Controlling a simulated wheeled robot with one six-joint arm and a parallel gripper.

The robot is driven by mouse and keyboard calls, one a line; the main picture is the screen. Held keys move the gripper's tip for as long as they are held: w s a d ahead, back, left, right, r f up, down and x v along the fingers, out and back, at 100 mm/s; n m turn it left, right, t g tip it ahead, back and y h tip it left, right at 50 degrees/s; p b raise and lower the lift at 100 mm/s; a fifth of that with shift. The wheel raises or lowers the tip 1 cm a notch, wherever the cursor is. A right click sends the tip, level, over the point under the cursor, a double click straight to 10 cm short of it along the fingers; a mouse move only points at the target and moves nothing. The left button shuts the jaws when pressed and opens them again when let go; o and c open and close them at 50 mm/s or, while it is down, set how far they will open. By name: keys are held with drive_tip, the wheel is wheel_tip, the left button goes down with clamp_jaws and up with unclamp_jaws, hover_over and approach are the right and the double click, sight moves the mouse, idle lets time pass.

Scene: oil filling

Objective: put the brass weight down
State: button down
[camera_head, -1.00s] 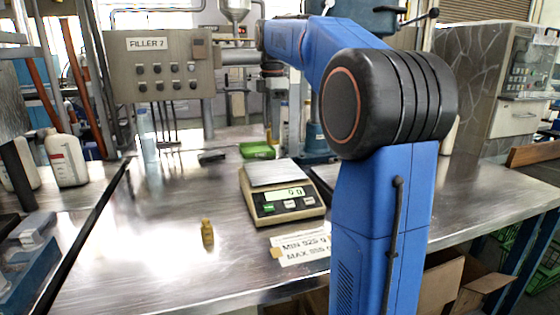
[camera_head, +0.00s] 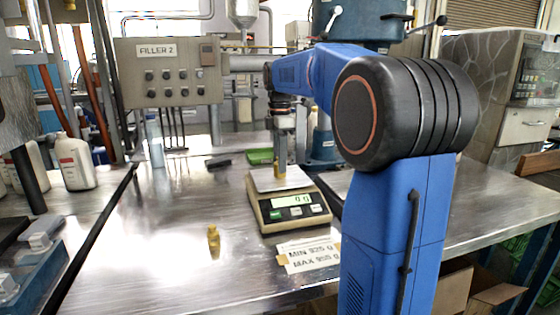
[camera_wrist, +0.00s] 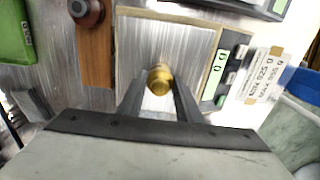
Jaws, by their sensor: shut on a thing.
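My gripper (camera_wrist: 158,98) is shut on the brass weight (camera_wrist: 159,79), which sits between its two fingers. In the wrist view the weight is over the bare steel pan (camera_wrist: 185,42) of the scale. In the head view my gripper (camera_head: 281,166) points straight down over the pan of the scale (camera_head: 288,221), with the weight (camera_head: 278,176) low between the fingers. I cannot tell whether the weight touches the pan. The scale's display (camera_head: 293,200) seems to read zero.
A second small brass piece (camera_head: 213,240) stands on the steel table left of the scale. A MIN/MAX label (camera_head: 308,254) lies in front of the scale. A green tray (camera_head: 260,156) is behind it. The table's left middle (camera_head: 150,235) is largely clear.

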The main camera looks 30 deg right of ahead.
drive_tip(key=shift+f, duration=0.1)
drive_tip(key=c, duration=1.3)
unclamp_jaws()
wheel_tip(320, 180, up, 12)
drive_tip(key=shift+r, duration=0.15)
